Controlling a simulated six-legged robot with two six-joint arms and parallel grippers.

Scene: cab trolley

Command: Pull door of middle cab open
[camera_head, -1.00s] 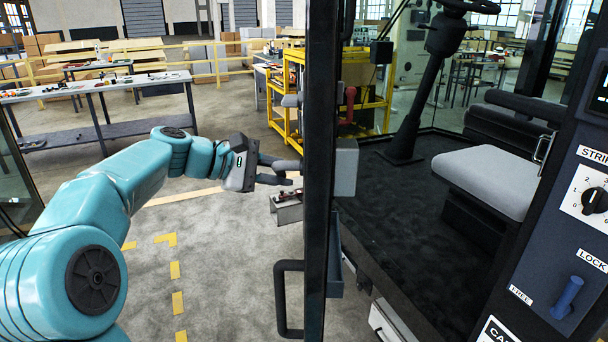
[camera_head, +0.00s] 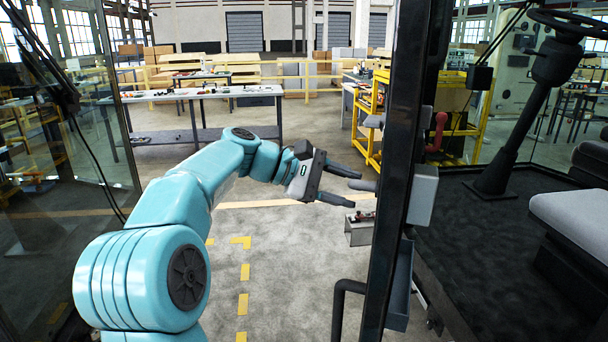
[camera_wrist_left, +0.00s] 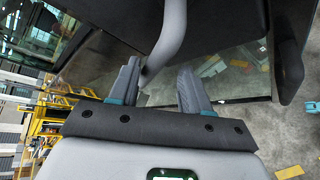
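The cab door (camera_head: 405,150) shows nearly edge-on in the head view as a tall black frame. A grey bar handle (camera_head: 366,185) sticks out from its left side, and a grey latch box (camera_head: 423,196) sits on its right side. My left gripper (camera_head: 349,187) is left of the door with its fingers apart, the handle's end at the gap between the fingertips. In the left wrist view the grey handle (camera_wrist_left: 168,40) comes down from the top and ends between the open fingers (camera_wrist_left: 160,80). I cannot tell whether they touch it. My right gripper is not in view.
The cab's dark floor (camera_head: 470,240) and grey seat (camera_head: 575,215) are right of the door. A black curved grab bar (camera_head: 340,300) is low beside the frame. A glass panel (camera_head: 60,190) stands at left. Open grey floor lies around my left arm; tables (camera_head: 220,92) stand behind.

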